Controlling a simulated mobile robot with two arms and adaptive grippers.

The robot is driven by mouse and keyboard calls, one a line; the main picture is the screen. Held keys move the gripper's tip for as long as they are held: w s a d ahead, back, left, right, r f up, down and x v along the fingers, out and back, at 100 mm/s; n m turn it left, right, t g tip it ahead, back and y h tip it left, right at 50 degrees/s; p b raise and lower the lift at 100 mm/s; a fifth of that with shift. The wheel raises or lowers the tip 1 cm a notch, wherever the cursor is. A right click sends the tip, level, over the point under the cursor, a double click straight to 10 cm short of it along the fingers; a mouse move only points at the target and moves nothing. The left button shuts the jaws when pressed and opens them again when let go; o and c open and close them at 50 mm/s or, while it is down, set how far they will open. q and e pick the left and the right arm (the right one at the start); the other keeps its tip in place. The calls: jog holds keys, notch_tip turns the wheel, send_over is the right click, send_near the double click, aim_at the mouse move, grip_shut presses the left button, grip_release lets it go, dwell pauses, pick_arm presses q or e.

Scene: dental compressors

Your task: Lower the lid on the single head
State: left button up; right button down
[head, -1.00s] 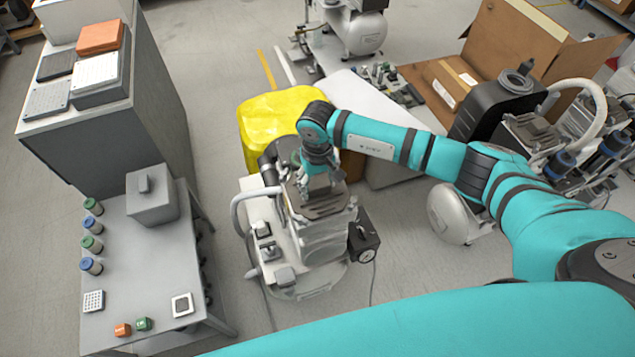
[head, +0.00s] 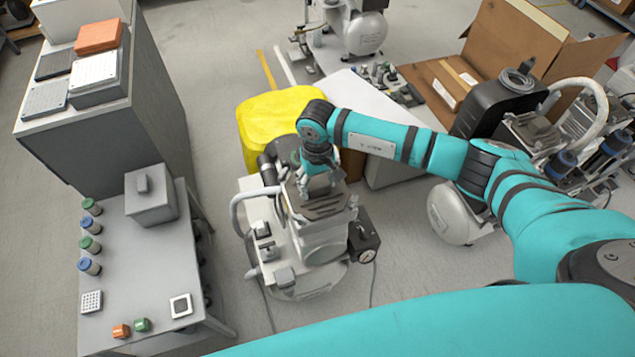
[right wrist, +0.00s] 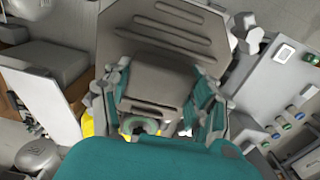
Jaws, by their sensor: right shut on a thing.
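The single head is the grey compressor unit (head: 325,250) on a white base in the middle of the head view. Its dark grey slotted lid (head: 325,210) lies over its top; I cannot tell whether a gap is left under it. My right gripper (head: 316,192) is at the lid's far side, reaching down from above. In the right wrist view the gripper's fingers (right wrist: 158,112) stand on both sides of a grey block on the lid (right wrist: 165,30), shut on it. The contact points are partly hidden. My left gripper is not in view.
A yellow cover (head: 270,120) stands just behind the unit. A black gauge box (head: 364,240) sits at its right. A grey table (head: 150,265) with small blocks and jars is at left. Open cardboard box (head: 520,50) and other compressors stand right.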

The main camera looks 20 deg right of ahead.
jog(key=shift+f+b, duration=0.1)
jog(key=shift+b, duration=0.45)
dwell(0.6)
dwell(0.4)
grip_release()
dwell(0.4)
jog(key=shift+r+p, duration=1.5)
jog(key=shift+r, duration=2)
